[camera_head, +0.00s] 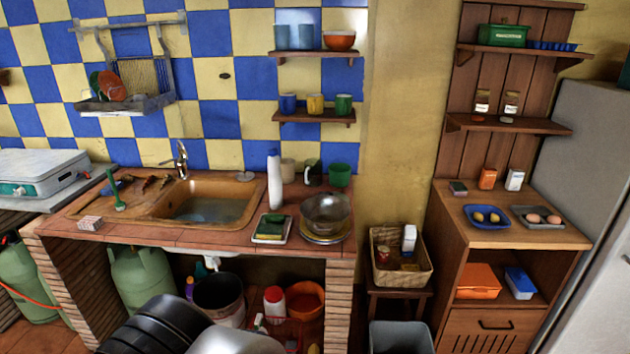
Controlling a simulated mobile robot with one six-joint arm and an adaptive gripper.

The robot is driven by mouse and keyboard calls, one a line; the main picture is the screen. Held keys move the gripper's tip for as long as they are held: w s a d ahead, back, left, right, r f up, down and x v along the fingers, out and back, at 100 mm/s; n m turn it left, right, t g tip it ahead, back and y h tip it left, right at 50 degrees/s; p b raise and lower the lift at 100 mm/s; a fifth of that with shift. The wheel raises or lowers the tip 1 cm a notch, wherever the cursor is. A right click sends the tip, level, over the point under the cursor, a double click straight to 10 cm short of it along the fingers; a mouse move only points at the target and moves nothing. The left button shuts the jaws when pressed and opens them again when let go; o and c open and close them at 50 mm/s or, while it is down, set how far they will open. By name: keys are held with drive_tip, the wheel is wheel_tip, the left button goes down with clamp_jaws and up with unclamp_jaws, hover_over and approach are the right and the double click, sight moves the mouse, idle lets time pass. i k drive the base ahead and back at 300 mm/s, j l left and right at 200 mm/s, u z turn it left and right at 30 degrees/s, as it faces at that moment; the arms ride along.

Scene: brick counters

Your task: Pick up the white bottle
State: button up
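A tall white bottle (274,181) stands upright on the tiled brick counter (130,231), right of the sink. A second white container with a red cap (274,305) stands on the lower level under the counter. My gripper's fingers do not show in this view, so I cannot see whether it is open or shut. Dark and grey rounded parts at the bottom edge look like my own arm.
Close to the tall bottle are a green mug (340,175), a metal bowl (326,212) on plates, and a sponge on a dish (270,228). The sink (205,203) lies to its left. A wicker basket (402,258) stands on a stool at the right.

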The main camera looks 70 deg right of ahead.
sight(274, 175)
drive_tip(key=z, duration=1.9)
